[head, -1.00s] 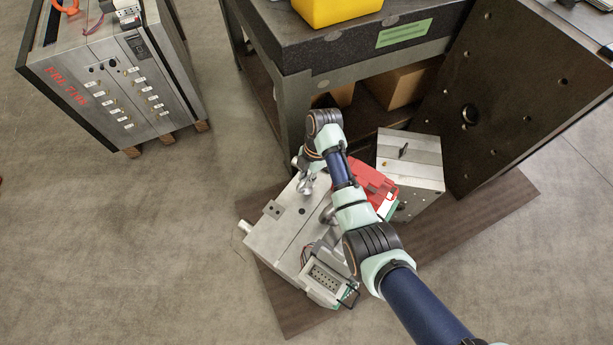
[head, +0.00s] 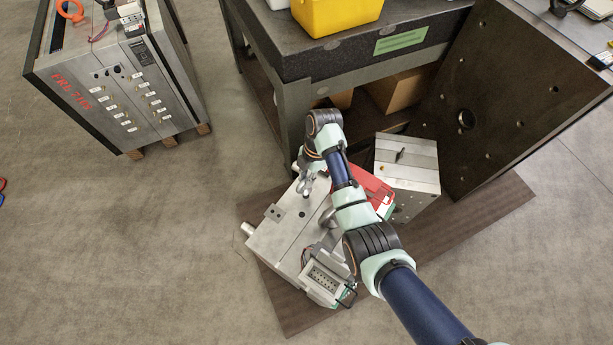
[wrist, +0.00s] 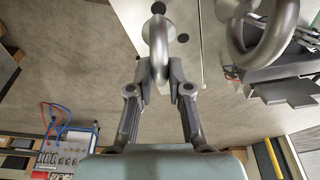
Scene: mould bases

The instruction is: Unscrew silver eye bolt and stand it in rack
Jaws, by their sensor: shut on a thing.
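A silver eye bolt (wrist: 158,35) stands at the top middle of the wrist view, its ring seen nearly edge-on. My gripper (wrist: 159,78) is shut on this ring, one finger on each side. In the head view my gripper (head: 308,188) is low over the top of the grey mould base (head: 283,240). The bolt's shank is hidden behind the ring, so I cannot tell whether it is still in its hole. A second, larger-looking silver eye (wrist: 240,50) shows at the right of the wrist view. I cannot make out the rack for certain.
A red part (head: 375,188) and a smaller steel block (head: 408,160) sit right of the mould base. A connector box (head: 325,280) is at its front. A dark workbench (head: 290,50) with a yellow bin (head: 335,14) stands behind. Open floor lies left.

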